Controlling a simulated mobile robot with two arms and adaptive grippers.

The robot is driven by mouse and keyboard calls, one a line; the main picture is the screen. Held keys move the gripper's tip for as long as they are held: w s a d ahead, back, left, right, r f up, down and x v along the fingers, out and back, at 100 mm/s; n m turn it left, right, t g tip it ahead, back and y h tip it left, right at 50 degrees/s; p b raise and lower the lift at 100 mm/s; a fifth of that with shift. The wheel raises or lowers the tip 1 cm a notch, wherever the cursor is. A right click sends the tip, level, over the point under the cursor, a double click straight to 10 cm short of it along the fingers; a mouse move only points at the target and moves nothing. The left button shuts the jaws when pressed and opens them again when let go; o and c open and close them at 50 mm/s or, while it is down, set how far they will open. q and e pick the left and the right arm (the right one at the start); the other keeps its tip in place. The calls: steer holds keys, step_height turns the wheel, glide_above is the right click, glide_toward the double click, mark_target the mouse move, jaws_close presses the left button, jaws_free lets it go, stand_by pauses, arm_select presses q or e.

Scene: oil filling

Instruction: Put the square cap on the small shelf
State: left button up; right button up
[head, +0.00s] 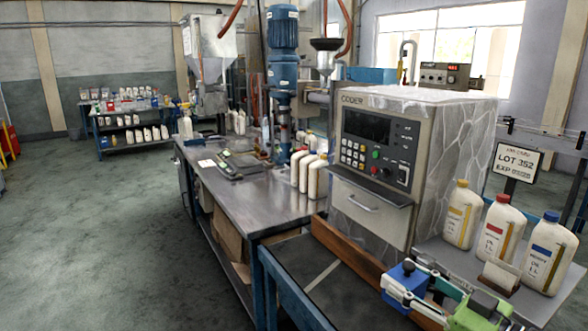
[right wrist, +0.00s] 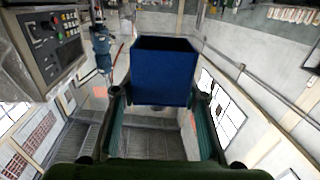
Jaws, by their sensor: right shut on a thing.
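The square cap (head: 407,271) is a blue block with an open-looking top face. My right gripper (right wrist: 160,100) is shut on the square cap, which also shows large between the fingers in the right wrist view (right wrist: 163,72). In the head view my right gripper (head: 405,287) is at the bottom right, left of a grey shelf (head: 432,250) that holds three bottles. I cannot tell whether this is the small shelf. My left gripper is not in view.
Bottles with yellow (head: 462,212), red (head: 500,230) and blue (head: 549,252) caps stand right of my gripper. The coder machine (head: 400,165) stands behind it. A metal workbench (head: 235,200) extends left. A stocked rack (head: 125,130) stands far back; floor at left is clear.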

steer(key=s+a+f+m+t+h, duration=0.1)
steer(key=s+a+f+h, duration=0.1)
steer(key=s+a+f, duration=0.65)
steer(key=s+d+f+m+t+h, duration=0.2)
steer(key=s+d+f+m+h, duration=0.2)
steer(key=s+d+m+h, duration=0.2)
steer(key=s+h, duration=0.2)
steer(key=s, duration=0.1)
steer(key=shift+s+d+h, duration=0.25)
steer(key=shift+s+h, duration=0.05)
